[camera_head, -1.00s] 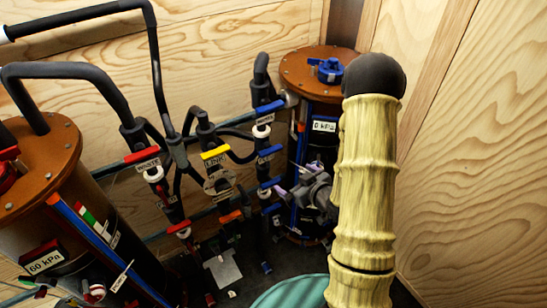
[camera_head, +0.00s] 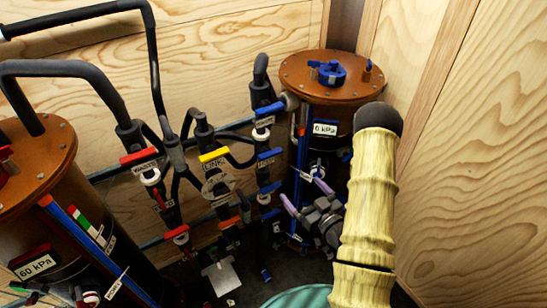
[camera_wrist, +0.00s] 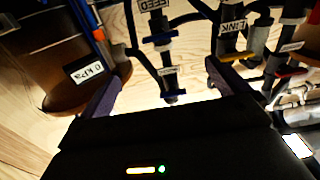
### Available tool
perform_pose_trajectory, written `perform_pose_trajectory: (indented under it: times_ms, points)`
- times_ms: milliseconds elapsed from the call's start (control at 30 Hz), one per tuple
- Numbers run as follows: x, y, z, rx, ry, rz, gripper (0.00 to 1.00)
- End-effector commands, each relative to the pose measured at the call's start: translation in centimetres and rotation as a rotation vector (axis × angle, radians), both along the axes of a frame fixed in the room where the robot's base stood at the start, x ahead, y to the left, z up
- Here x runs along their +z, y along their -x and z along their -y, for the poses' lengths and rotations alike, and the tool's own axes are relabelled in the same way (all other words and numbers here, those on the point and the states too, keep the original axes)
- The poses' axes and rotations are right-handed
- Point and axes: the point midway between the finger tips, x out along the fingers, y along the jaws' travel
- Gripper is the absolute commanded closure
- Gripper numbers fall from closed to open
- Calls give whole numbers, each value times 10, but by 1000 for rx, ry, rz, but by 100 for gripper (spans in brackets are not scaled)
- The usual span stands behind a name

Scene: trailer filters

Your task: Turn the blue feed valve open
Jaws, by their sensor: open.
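The blue feed valve (camera_head: 269,155) has a blue handle lying crosswise on a dark vertical pipe, with a white FEED label beneath it. In the wrist view its blue handle (camera_wrist: 160,38) is near the top centre, beside the FEED label. My gripper (camera_head: 305,194) is open and empty, its two purple fingers apart, to the lower right of the valve in the head view. In the wrist view my gripper (camera_wrist: 160,84) has a finger on each side of the pipe column; the handle shows between them, farther up the picture. I see no contact.
Another blue handle (camera_head: 268,108), labelled WASTE, sits above on the same column. A yellow LINK handle (camera_head: 214,155) and a red WASTE handle (camera_head: 139,157) stand to the left. The 0 kPa tank (camera_head: 325,80) is close behind my gripper; the 60 kPa tank (camera_head: 40,170) is far left.

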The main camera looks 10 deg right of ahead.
Motion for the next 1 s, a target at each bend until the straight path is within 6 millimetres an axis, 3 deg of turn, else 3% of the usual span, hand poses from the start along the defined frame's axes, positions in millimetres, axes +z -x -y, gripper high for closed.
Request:
perform_pose_trajectory:
  times_ms: [567,1000]
  points:
    - [-2,-27,-10,3,4,9,0]
    - [3,-63,-21,3,1,7,0]
